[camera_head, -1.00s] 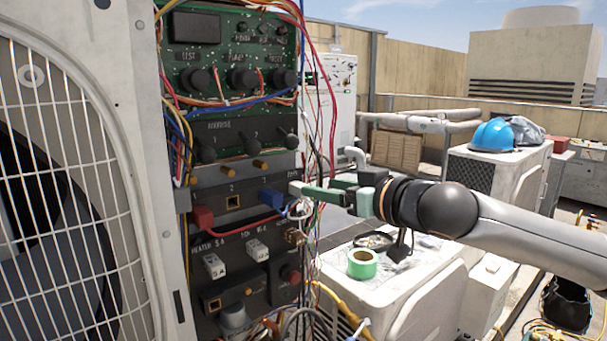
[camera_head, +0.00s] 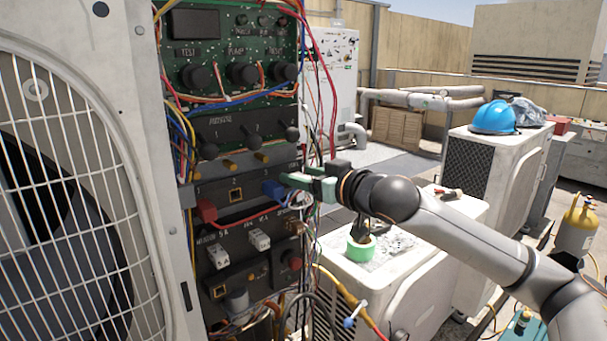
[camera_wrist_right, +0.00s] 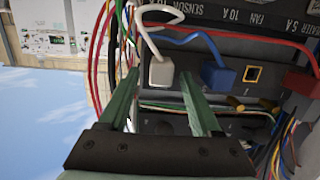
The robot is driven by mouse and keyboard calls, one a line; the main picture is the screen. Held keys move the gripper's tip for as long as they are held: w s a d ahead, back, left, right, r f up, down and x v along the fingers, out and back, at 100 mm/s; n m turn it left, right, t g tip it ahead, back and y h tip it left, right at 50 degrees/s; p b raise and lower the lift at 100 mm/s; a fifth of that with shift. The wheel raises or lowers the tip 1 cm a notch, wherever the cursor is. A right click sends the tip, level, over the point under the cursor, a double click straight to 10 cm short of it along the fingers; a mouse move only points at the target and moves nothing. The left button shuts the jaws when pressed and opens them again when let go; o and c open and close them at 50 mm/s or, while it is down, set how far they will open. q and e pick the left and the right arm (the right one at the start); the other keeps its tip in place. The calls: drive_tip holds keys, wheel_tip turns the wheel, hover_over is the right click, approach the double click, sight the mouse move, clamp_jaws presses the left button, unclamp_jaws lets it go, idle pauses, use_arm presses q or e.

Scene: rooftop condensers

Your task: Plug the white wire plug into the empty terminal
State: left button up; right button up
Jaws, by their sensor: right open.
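The black terminal panel has a red plug (camera_head: 206,210), the empty terminal (camera_head: 236,195) with a yellow-edged square opening, and a blue plug (camera_head: 272,189) in a row. In the right wrist view the white plug (camera_wrist_right: 161,73), with its looping white wire, sits beside the blue plug (camera_wrist_right: 218,77), on the side away from the empty terminal (camera_wrist_right: 252,75). My right gripper (camera_head: 296,179) is at the panel's right edge. In the right wrist view its fingers (camera_wrist_right: 159,85) are open on either side of the white plug. Contact is unclear. My left gripper is not in view.
Loose red, blue and white wires hang by the panel's right edge, close to my right gripper. A condenser grille (camera_head: 70,200) stands at left. Green tape (camera_head: 361,250) lies on a white unit below my right arm. Switches and knobs sit above the terminal row.

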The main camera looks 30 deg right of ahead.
drive_tip(key=shift+c, duration=0.2)
clamp_jaws()
idle(0.7)
idle(1.4)
